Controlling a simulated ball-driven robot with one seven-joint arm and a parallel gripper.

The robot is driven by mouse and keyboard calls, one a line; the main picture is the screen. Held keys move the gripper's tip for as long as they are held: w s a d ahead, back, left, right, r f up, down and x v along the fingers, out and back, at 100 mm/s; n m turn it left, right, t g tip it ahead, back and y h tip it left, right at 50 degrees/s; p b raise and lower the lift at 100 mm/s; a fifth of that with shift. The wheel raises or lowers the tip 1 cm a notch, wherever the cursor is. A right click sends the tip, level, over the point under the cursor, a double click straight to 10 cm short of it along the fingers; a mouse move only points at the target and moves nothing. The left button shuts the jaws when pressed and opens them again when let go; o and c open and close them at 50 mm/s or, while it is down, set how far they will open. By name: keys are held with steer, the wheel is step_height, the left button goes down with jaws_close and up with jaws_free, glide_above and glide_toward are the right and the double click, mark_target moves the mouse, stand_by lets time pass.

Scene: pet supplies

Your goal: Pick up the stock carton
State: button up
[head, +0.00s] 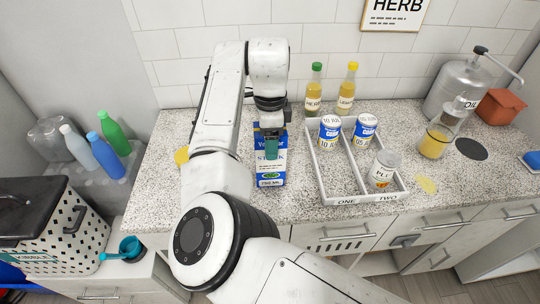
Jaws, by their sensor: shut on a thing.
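The stock carton (270,177) is a blue and white box with a green patch and a "750 ML" label near its base. It stands upright on the speckled counter, left of the white divided tray. My gripper (271,147) comes down from above and is shut on the carton's upper part. The gripper and wrist hide part of the carton's top and lettering. I cannot tell whether its base touches the counter.
The white tray (341,199) on the right holds blue-labelled cans (329,132) and a jar (382,170). Two bottles (314,88) stand behind it. A steel dispenser (459,88) and a glass of yellow liquid (435,142) are farther right. Counter left of my arm is mostly clear.

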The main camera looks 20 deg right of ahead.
jaws_close()
steer(key=shift+r, duration=0.15)
